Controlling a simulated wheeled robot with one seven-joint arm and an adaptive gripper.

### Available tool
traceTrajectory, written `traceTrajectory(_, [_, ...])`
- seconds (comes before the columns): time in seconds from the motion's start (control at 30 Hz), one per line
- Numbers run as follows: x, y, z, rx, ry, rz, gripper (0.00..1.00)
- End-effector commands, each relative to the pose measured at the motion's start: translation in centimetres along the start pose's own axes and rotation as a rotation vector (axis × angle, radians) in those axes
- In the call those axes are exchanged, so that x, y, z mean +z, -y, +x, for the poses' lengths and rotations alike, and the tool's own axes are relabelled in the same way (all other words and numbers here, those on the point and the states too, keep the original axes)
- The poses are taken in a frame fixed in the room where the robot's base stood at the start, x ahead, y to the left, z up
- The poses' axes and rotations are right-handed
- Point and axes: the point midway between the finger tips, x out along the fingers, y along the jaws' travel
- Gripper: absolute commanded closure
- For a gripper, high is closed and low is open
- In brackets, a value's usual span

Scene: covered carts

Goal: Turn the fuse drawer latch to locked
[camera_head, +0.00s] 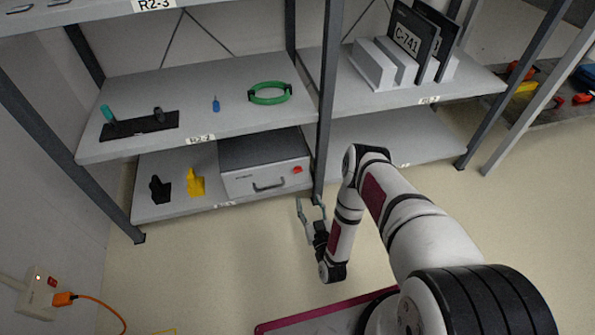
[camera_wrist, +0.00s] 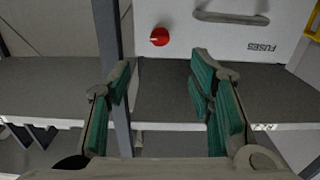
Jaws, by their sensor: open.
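The fuse drawer (camera_head: 240,184) is a light grey box with a dark top on the lower shelf, and its front looks closed. Its red latch (camera_head: 297,170) is a small round knob right of the handle (camera_head: 268,187). My gripper (camera_head: 310,203) is open and empty, in front of and slightly below the latch. In the wrist view the drawer appears upside down, with the latch (camera_wrist: 159,37) beyond the gap between my fingertips (camera_wrist: 161,72), apart from them. The "FUSES" label (camera_wrist: 261,47) is inverted there. The latch's turn position is too small to tell.
A dark shelf post (camera_head: 322,160) stands just right of the drawer. Yellow (camera_head: 195,182) and black (camera_head: 159,190) objects sit to its left. The shelf above (camera_head: 215,125) holds a green ring (camera_head: 269,94). Floor in front is open; an orange cable (camera_head: 105,307) lies at lower left.

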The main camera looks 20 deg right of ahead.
Motion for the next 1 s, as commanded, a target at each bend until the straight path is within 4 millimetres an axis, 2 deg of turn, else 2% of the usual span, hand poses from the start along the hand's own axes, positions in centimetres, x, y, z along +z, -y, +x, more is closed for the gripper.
traceTrajectory(0.6, [0.1, -0.1, 10.9, 0.001, -0.003, -0.001, 0.52])
traceTrajectory(0.8, [0.0, 0.0, 12.9, 0.000, -0.001, -0.001, 0.52])
traceTrajectory(1.0, [-0.1, 0.0, 13.4, 0.000, 0.000, -0.001, 0.52])
